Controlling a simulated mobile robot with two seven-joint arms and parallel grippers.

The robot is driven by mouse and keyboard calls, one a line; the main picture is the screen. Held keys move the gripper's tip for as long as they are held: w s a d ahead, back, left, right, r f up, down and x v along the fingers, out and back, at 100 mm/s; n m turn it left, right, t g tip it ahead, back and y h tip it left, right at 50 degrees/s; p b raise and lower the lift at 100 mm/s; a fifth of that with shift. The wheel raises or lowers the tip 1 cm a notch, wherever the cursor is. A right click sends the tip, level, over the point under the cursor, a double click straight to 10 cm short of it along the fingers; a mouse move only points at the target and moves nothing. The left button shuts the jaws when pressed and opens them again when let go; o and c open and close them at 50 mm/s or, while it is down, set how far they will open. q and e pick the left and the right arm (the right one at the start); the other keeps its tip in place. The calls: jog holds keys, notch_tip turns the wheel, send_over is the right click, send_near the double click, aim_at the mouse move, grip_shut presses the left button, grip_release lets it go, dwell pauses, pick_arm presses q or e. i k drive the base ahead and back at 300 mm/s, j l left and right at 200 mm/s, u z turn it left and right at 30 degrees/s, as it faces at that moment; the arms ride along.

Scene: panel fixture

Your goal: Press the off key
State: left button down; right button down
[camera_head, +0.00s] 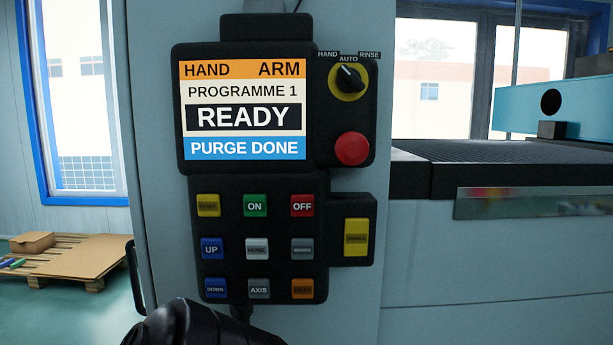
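The red OFF key (302,206) is at the top right of the key block on the black control panel (260,190). It is uncovered, with white lettering. The green ON key (255,206) is just to its left. A black rounded part, seemingly of one of my arms, shows at the bottom edge, below the panel and apart from the OFF key. I cannot tell which arm it is. No gripper fingers show, so neither gripper can be made out.
The screen (243,110) reads HAND, ARM, PROGRAMME 1, READY, PURGE DONE. A rotary selector (348,79), a red round button (352,149) and a yellow key (356,237) sit on the right. More keys fill the rows below OFF. Nothing stands before the OFF key.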

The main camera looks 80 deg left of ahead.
aim_at(301, 205)
jog(key=u, duration=2.45)
jog(key=k+j+z, duration=0.2)
jog(key=j, duration=0.25)
jog(key=k+j+z, duration=0.25)
jog(key=k+j, duration=0.15)
